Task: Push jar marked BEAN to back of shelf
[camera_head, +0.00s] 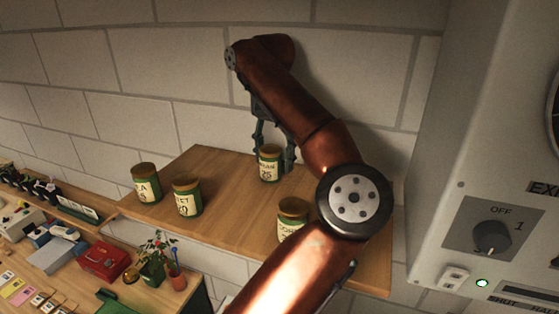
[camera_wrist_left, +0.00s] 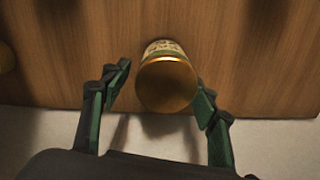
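The jar marked BEAN (camera_head: 268,170) stands upright on the wooden shelf (camera_head: 232,205), near the wall side; part of its label is covered and I read "EAN". In the left wrist view its brown lid (camera_wrist_left: 167,84) shows close to the shelf edge beside the pale wall. My left gripper (camera_head: 274,158) reaches down over it, open, with one finger on each side of the jar. The left wrist view shows a gap at the left finger; the right finger is very close to the jar, and I cannot tell if it touches. My right gripper is not in view.
Two similar jars (camera_head: 145,185) (camera_head: 187,199) stand at the shelf's left end. Another jar (camera_head: 291,217) stands near the front, partly behind my arm. A grey cabinet with a knob (camera_head: 491,237) is at right. A cluttered bench with a red box (camera_head: 103,260) lies lower left.

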